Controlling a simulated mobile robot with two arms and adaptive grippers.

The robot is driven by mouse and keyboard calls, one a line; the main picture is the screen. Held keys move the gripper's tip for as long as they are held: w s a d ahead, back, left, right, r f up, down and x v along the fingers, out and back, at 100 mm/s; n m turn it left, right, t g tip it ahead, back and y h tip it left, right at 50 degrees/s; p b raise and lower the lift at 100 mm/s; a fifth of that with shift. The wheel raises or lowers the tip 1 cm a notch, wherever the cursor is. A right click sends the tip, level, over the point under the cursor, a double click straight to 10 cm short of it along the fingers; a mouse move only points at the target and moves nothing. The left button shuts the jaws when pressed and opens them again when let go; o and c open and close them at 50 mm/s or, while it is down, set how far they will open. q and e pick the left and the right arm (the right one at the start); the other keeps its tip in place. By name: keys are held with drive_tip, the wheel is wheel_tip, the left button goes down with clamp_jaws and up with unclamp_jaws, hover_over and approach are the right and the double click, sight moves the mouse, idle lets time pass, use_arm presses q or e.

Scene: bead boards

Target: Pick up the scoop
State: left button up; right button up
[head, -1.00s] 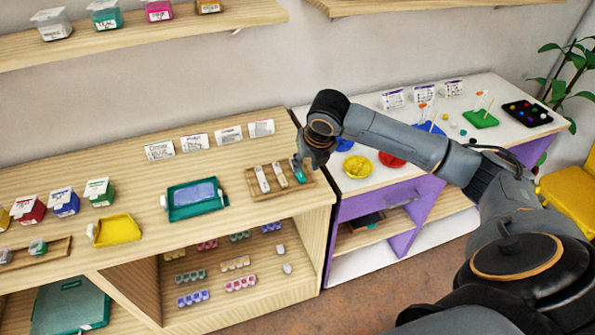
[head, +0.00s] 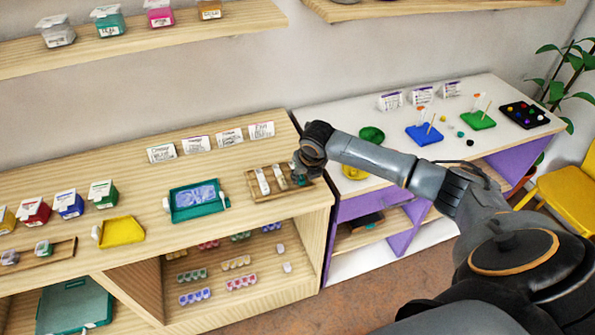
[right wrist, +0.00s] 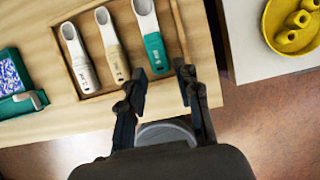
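Three scoops lie side by side in a wooden tray (head: 270,196): a white scoop (head: 262,181), a beige scoop (head: 280,179) and a teal scoop (right wrist: 155,50). In the right wrist view the white scoop (right wrist: 79,58) is on the left, the beige scoop (right wrist: 110,45) in the middle and the teal one on the right. My right gripper (right wrist: 160,76) is open and empty, its fingertips either side of the teal handle's near end in the picture. The gap in height cannot be told. In the head view my right gripper (head: 301,175) hides most of the teal scoop. My left gripper is not in view.
A teal tray (head: 197,213) with blue beads and a yellow scoop pan (head: 120,231) lie left of the wooden tray. Label cards (head: 229,136) stand behind. A white table (head: 345,123) with coloured dishes adjoins on the right. Lower shelves hold bead strips (head: 240,283).

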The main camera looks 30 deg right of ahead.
drive_tip(key=shift+x, duration=1.15)
drive_tip(key=c, duration=0.6)
drive_tip(key=shift+c, duration=0.2)
